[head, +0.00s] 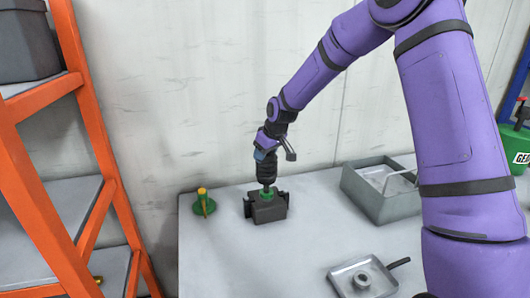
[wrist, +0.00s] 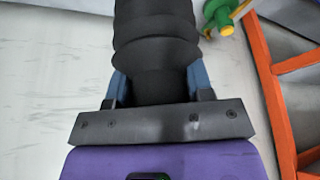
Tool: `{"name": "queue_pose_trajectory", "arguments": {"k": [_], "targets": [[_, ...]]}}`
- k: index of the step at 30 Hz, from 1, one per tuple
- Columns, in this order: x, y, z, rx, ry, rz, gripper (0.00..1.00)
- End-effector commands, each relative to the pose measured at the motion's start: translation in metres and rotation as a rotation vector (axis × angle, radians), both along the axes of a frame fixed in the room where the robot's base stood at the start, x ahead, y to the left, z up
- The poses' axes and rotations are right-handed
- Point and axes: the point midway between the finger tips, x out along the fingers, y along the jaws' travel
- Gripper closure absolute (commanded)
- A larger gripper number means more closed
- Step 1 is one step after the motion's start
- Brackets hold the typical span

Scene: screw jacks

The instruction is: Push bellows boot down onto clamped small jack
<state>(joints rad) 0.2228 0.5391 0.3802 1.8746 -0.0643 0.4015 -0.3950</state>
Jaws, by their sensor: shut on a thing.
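The black ribbed bellows boot (head: 265,171) hangs upright from my gripper (head: 264,155), above the clamp. In the wrist view the boot (wrist: 155,38) sits between the blue fingers of my gripper (wrist: 157,82), which is shut on it. Below the boot, the green small jack (head: 266,194) shows its top in the dark clamp (head: 267,210) on the table. The boot's lower end meets or hides the jack's upper part; I cannot tell whether they touch. The lower part of the jack is hidden in the clamp.
A green jack with a yellow top (head: 203,203) stands left of the clamp; it also shows in the wrist view (wrist: 222,14). A grey bin (head: 378,205) and a tray with a ring (head: 362,278) are to the right. An orange rack (head: 90,130) stands at left.

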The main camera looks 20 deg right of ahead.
Motion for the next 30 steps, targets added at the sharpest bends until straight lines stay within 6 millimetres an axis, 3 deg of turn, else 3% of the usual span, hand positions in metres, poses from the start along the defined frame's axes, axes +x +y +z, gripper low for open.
{"name": "queue_pose_trajectory", "arguments": {"k": [30], "targets": [[0.0, 0.0, -0.026, 0.0, 0.0, 0.0, 0.78]]}}
